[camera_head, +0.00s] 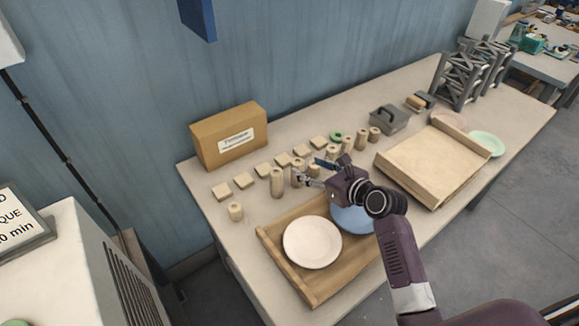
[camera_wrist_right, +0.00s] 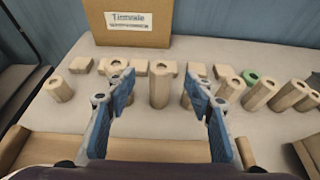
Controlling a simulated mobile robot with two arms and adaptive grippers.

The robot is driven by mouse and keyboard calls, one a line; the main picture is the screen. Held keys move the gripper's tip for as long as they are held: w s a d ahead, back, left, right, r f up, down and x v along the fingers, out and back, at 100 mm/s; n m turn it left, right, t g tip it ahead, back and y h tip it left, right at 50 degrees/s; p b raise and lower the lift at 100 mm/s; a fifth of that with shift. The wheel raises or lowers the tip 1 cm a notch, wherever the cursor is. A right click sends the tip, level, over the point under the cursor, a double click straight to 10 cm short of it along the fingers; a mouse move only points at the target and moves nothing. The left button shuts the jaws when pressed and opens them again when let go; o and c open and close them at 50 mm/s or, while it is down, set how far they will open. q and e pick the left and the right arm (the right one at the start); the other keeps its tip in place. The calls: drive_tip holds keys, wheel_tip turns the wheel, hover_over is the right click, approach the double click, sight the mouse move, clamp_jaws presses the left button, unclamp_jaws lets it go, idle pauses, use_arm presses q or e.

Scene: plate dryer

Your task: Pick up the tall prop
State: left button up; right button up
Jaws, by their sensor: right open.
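Several pale wooden props stand upright in a row on the table. A tall one (camera_head: 277,183) stands toward the left of the row, just beyond my right gripper (camera_head: 308,173). In the right wrist view this tall prop (camera_wrist_right: 161,86) shows in the gap between the blue fingers (camera_wrist_right: 160,112), beyond their tips. The right gripper is open and empty. Its right finger partly covers another prop in the wrist view. A short prop (camera_head: 235,211) stands apart at the left end. My left gripper is out of view.
Flat wooden squares (camera_head: 244,181) lie behind the props, with a cardboard box (camera_head: 210,145) behind them. A wooden tray (camera_head: 320,287) with a white plate (camera_head: 312,242) and a blue plate (camera_head: 352,218) sits in front. Another tray (camera_head: 425,165) is to the right.

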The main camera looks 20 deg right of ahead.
sight(299, 162)
drive_tip(key=shift+w+a+f, duration=0.15)
drive_tip(key=shift+w+f, duration=0.1)
drive_tip(key=shift+w, duration=0.3)
drive_tip(key=shift+w+a+f, duration=0.1)
drive_tip(key=shift+w+f, duration=0.05)
drive_tip(key=shift+w, duration=0.15)
drive_tip(key=x, duration=0.4)
drive_tip(key=shift+w+f, duration=0.3)
drive_tip(key=shift+w, duration=0.2)
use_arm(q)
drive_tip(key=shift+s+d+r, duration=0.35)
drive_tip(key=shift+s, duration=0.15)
use_arm(e)
drive_tip(key=shift+a, duration=0.1)
drive_tip(key=c, duration=1.3)
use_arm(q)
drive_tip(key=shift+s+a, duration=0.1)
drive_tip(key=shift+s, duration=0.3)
use_arm(e)
drive_tip(key=shift+r, duration=0.1)
clamp_jaws()
